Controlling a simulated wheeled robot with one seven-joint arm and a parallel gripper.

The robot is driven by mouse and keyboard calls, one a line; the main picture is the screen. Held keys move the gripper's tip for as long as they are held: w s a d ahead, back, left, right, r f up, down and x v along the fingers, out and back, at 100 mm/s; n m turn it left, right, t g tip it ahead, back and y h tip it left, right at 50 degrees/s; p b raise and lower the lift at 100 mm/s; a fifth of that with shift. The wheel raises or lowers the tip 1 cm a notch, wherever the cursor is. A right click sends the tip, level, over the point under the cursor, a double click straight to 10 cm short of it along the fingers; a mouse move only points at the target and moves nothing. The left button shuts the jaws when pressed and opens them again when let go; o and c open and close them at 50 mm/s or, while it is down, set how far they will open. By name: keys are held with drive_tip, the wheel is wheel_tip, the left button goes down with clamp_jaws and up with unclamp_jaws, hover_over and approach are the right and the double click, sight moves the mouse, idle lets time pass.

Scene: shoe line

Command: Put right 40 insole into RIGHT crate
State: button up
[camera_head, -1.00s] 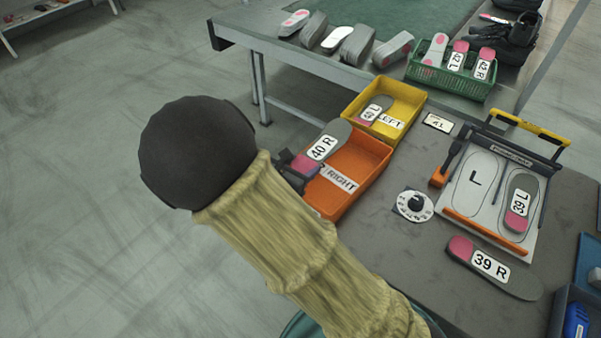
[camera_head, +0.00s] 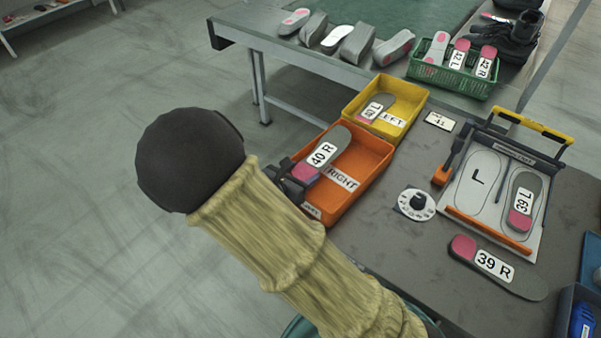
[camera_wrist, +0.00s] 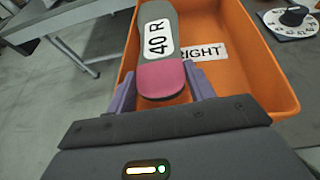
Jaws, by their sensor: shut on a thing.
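The right 40 insole (camera_head: 328,148), grey with a pink heel and a "40 R" label, is over the left part of the orange RIGHT crate (camera_head: 371,172). My gripper (camera_head: 297,178) is shut on its pink heel end. In the wrist view the purple fingers (camera_wrist: 164,93) stand on both sides of the pink heel, and the insole (camera_wrist: 157,62) reaches away over the crate (camera_wrist: 255,75). I cannot tell whether the insole touches the crate floor. The "RIGHT" label shows beside the insole.
A dial (camera_head: 416,205), a 39 R insole (camera_head: 497,267) and a fixture (camera_head: 468,213) holding a 39 L insole lie to the right. A green basket (camera_head: 452,80) stands behind.

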drive_tip(key=o, duration=1)
drive_tip(key=shift+c, duration=0.2)
drive_tip(key=shift+r+p, duration=0.35)
drive_tip(key=shift+r, duration=0.1)
drive_tip(key=p+v, duration=0.1)
drive_tip(key=v, duration=1.1)
drive_tip(key=shift+p, duration=0.4)
drive_tip(key=shift+r, duration=0.15)
